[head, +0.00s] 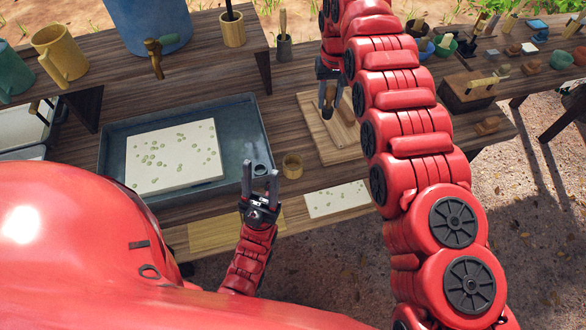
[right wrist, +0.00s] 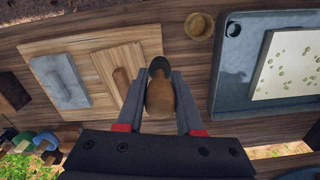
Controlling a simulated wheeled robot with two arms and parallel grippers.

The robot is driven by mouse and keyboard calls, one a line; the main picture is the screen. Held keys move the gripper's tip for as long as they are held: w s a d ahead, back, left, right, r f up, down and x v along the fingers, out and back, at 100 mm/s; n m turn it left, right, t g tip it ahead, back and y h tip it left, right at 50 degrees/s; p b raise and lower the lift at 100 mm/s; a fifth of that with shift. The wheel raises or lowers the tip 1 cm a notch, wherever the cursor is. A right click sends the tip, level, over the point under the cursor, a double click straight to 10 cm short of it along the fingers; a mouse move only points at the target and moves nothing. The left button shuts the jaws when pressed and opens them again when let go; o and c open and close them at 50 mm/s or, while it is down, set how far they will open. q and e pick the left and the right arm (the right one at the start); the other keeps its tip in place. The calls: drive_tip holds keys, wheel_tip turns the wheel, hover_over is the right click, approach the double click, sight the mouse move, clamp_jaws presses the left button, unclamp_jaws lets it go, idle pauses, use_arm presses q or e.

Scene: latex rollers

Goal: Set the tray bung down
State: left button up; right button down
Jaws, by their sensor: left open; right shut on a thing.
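The tray bung (right wrist: 160,95), a wooden knob with a dark end, is between the fingers of my right gripper (right wrist: 159,76). In the head view my right gripper (head: 329,88) holds the bung (head: 329,101) over the table, near the wooden board; whether the bung touches anything below is unclear. The blue-grey tray (head: 245,118) holds a pale sheet with green spots. Its round drain hole (head: 260,168) is at the near right corner, and the tray also shows in the right wrist view (right wrist: 226,75). My left gripper (head: 262,184) is open and empty by that corner.
A small wooden cup (head: 292,166) stands right of the tray. A wooden board (head: 312,112) lies right of it, with a wooden-handled float beside a grey slab in the wrist view (right wrist: 66,82). A spotted strip (head: 338,199) lies at the front edge. A raised shelf is behind.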

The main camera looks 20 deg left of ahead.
drive_tip(key=shift+s+a+f, duration=0.2)
drive_tip(key=shift+s+a, duration=0.05)
drive_tip(key=shift+a, duration=0.3)
drive_tip(key=shift+n, duration=0.8)
drive_tip(key=a, duration=0.1)
drive_tip(key=s+a, duration=0.1)
drive_tip(key=s+a+p, duration=0.1)
drive_tip(key=shift+a+f, duration=0.4)
drive_tip(key=shift+s, duration=0.1)
drive_tip(key=a, duration=0.1)
drive_tip(key=s+a, duration=0.2)
drive_tip(key=shift+a+f+n+p, duration=0.15)
drive_tip(key=shift+f+n+p, duration=0.15)
drive_tip(key=shift+f+n, duration=0.1)
drive_tip(key=shift+s, duration=0.1)
